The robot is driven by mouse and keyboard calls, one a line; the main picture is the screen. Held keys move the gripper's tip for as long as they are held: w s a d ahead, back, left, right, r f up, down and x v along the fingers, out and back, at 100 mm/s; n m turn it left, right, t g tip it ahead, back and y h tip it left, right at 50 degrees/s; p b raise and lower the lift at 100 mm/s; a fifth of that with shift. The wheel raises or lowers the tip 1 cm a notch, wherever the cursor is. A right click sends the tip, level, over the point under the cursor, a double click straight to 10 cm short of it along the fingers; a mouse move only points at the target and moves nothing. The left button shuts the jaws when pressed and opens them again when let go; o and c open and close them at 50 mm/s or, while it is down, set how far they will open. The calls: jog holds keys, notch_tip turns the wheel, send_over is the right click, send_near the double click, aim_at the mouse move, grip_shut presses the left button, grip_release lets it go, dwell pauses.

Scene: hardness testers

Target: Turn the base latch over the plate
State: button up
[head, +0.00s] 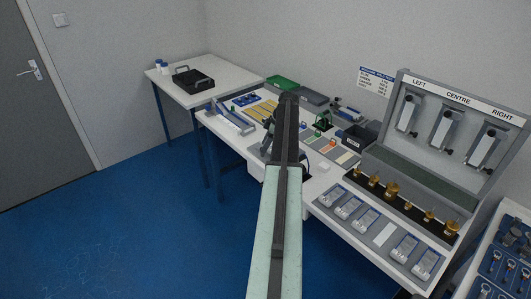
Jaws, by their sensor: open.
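My arm reaches forward from the bottom middle over the long white table. My gripper (267,147) is a small dark shape left of the arm's far end, partly hidden by the arm. It is open, with nothing visible in it, above the table's front edge. Three grey-white testers hang on the upright board at the right: left (408,112), centre (446,129) and right (484,151). My gripper is well to their left. No base latch can be made out at this size, and I cannot tell which plate is meant.
Brass weights (392,190) stand in a row below the board, with several small grey trays (346,208) in front. A black tray (194,80) lies on the left table. A blue panel (497,262) with tools is at lower right. The blue floor (120,210) is clear at left.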

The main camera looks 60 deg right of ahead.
jog(key=shift+w+f, duration=0.15)
jog(key=shift+f, duration=0.35)
jog(key=shift+a+r, duration=0.1)
jog(key=shift+r, duration=0.05)
grip_shut()
